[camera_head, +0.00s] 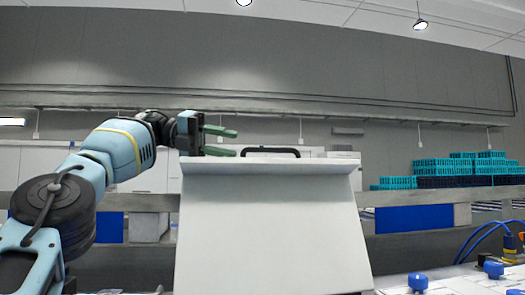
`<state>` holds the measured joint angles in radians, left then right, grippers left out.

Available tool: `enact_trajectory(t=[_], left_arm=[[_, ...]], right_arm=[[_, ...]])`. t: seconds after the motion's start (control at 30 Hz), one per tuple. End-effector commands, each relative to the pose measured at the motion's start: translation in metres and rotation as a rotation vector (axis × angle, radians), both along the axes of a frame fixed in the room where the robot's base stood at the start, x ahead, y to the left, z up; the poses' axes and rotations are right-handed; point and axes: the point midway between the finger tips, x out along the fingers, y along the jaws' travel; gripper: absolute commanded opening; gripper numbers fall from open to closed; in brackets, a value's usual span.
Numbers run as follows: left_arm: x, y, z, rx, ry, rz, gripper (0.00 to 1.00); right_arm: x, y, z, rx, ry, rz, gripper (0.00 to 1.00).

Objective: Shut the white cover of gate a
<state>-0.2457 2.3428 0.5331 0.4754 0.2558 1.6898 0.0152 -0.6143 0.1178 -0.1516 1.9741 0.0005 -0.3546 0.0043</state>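The white cover (268,232) stands raised in the middle of the head view, its broad face toward me and a folded lip along its top. A black handle (270,152) shows above the lip. My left gripper (228,142) reaches in from the left, above the cover's upper left corner. Its two green fingers are apart with nothing seen between them, and they point right toward the handle. The lower finger's tip ends a little left of the handle; I cannot tell the depth between them. My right gripper is not in view. No gate label is visible.
Teal crates (447,170) are stacked at the far right. A blue panel (414,219) sits behind the cover. Blue knobs (418,282) and blue cables (487,237) are at the lower right. The space above the handle is clear.

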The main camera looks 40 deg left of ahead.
Motion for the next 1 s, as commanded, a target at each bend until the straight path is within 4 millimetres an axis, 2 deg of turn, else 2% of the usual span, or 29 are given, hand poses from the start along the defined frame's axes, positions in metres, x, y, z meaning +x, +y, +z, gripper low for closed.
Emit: enact_trajectory(t=[0.3,0.6,0.8,1.0], left_arm=[[0.015,-0.022,-0.008,0.001,0.004,-0.003,0.33],[0.033,-0.054,-0.012,0.003,0.001,-0.003,0.33],[0.040,-0.063,-0.015,0.001,0.000,0.000,0.33],[0.041,-0.064,-0.016,0.001,0.002,0.000,0.33]], right_arm=[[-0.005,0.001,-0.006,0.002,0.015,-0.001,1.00],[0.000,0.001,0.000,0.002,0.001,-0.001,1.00],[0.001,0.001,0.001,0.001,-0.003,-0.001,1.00],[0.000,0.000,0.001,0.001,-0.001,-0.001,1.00]])
